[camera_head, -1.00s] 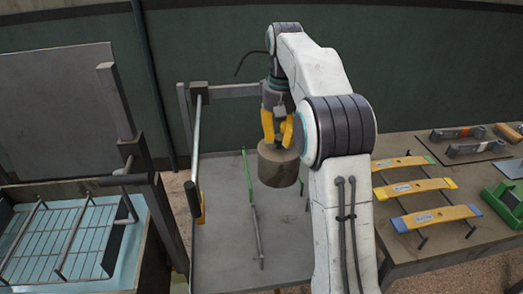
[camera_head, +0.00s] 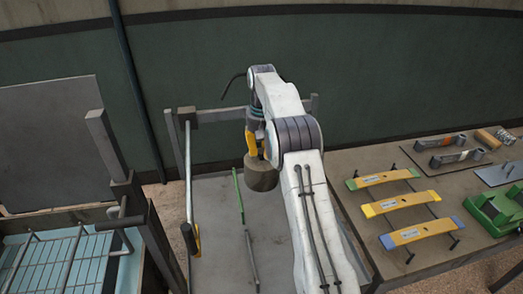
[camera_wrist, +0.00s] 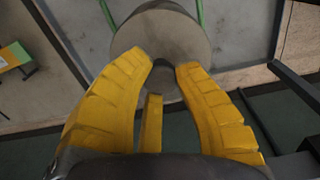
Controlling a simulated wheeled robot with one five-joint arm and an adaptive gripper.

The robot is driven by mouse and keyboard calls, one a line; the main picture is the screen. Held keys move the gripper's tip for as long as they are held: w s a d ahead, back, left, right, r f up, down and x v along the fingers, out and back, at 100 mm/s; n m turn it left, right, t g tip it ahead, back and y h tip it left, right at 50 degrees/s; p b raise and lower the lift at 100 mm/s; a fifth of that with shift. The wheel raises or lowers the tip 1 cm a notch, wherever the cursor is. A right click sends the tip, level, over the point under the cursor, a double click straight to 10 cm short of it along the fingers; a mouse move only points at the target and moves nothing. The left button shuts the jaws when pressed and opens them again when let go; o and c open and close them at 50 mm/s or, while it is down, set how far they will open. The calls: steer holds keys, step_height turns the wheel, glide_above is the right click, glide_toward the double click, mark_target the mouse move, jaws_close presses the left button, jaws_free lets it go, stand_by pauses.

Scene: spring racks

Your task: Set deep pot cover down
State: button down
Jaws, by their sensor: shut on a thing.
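The deep pot cover is a round, dull grey-brown metal piece (camera_head: 261,174) hanging under my gripper (camera_head: 253,150) in the head view. In the wrist view, its flat disc top (camera_wrist: 165,32) lies beyond the yellow fingers of my gripper (camera_wrist: 164,66). The fingertips close in on a small part at the disc's middle, mostly hidden between them. The cover is held above a grey table (camera_head: 213,225); the exact gap cannot be told. My arm hides the right part of this table.
A green and grey rod (camera_head: 244,225) lies on the table near the cover. A wire rack (camera_head: 50,265) is further left. A right table holds yellow spring pieces (camera_head: 402,202) and a green device (camera_head: 492,212).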

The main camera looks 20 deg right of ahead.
mark_target(262, 159)
steer(key=shift+w+d+f+p, duration=0.2)
steer(key=shift+w+f+p, duration=0.1)
steer(key=shift+w+p, duration=0.25)
steer(key=shift+w+d+f+p, duration=0.2)
steer(key=shift+w+f+p, duration=0.1)
steer(key=shift+w+p, duration=0.25)
steer(key=shift+f+p, duration=0.15)
steer(key=shift+p, duration=0.25)
steer(key=shift+s+f+p, duration=0.1)
steer(key=shift+f+p, duration=0.55)
steer(key=shift+p, duration=0.15)
steer(key=shift+f, duration=1.35)
